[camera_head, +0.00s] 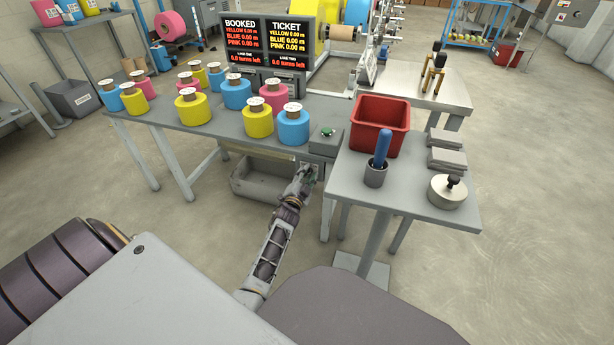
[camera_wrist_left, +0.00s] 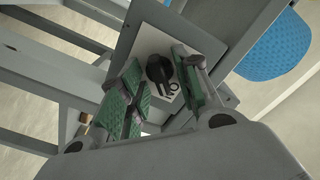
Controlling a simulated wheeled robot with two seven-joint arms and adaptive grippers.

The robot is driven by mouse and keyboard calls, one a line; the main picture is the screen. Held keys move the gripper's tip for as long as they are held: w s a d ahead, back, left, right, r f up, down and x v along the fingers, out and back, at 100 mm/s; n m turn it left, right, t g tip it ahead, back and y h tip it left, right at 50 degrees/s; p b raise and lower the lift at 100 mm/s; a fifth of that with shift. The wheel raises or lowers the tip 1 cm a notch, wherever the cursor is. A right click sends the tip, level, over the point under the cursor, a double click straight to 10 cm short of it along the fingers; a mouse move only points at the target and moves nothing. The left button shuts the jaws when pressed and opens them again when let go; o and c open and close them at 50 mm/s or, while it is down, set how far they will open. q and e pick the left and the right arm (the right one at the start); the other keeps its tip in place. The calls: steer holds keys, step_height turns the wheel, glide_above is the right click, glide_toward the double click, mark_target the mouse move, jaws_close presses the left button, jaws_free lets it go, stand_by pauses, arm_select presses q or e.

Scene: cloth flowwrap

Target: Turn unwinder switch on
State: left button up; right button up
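The unwinder switch is a black rotary knob (camera_wrist_left: 158,70) on a pale plate with dark markings, fixed to a grey panel (camera_wrist_left: 147,27) in the left wrist view. My left gripper (camera_wrist_left: 161,62) is open, with its two green-padded fingers on either side of the knob. A gap shows between the fingers and the knob; how near the tips are to the plate I cannot tell. In the head view my left gripper (camera_head: 309,174) is at the front of the table, below a grey box with a green button (camera_head: 327,132), and mostly hides the switch. My right gripper is not in view.
Yellow, blue and pink rolls stand on the grey table (camera_head: 212,134). A side table (camera_head: 408,203) at right holds a red bin (camera_head: 380,122), a blue-handled tool (camera_head: 382,148) and a round metal weight (camera_head: 447,192). A grey tub (camera_head: 258,184) sits under the table.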

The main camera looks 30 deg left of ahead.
mark_target(310, 149)
arm_select(q)
steer(key=shift+r, duration=0.2)
steer(key=shift+r, duration=4.85)
steer(key=s+d+f+n+g+h+p, duration=0.1)
steer(key=s+d+f+n+p, duration=0.1)
steer(key=s+f, duration=0.5)
steer(key=s+d+f+n+g+h+p, duration=0.1)
steer(key=s+d+f+n+g+p, duration=0.15)
steer(key=s+f, duration=0.4)
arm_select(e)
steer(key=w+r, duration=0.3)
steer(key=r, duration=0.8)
arm_select(q)
steer(key=r+n+t, duration=0.1)
steer(key=n, duration=0.3)
steer(key=a+r+n+t+y, duration=0.1)
steer(key=n, duration=0.3)
steer(key=r+n+t+y, duration=0.1)
steer(key=n, duration=0.3)
steer(key=shift+a+r, duration=0.15)
steer(key=shift+a, duration=0.05)
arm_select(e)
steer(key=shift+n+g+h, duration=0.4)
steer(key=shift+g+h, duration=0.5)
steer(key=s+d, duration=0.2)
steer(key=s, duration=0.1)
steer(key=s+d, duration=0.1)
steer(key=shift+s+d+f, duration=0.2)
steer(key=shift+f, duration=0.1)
